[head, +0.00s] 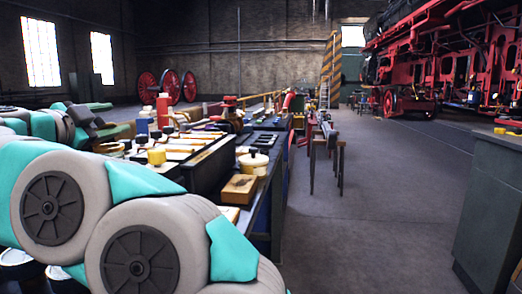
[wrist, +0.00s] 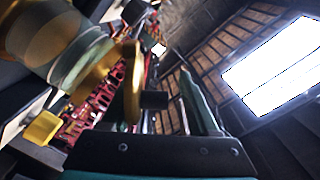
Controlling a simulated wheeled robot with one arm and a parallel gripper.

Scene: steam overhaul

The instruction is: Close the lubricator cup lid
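In the wrist view a brass lubricator cup (wrist: 62,38) with a pale glassy band fills the upper left, tilted in the picture. Its round brass lid (wrist: 132,80) stands open, seen nearly edge-on, with a small black knob (wrist: 153,100) sticking out toward the right. My gripper (wrist: 190,82) shows as narrow teal-grey fingers to the right of the lid and knob, seemingly apart from them. The gap between the fingers is unclear. In the head view my arm fills the lower left, with dark parts near the workbench. I cannot pick out the lubricator cup there.
The workbench (head: 262,205) is crowded with bottles and trays. A wooden box (head: 239,188) and a cream pot with a black knob (head: 253,161) stand near its right edge. The floor to the right is free, up to a grey cabinet (head: 492,205). A red locomotive stands behind.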

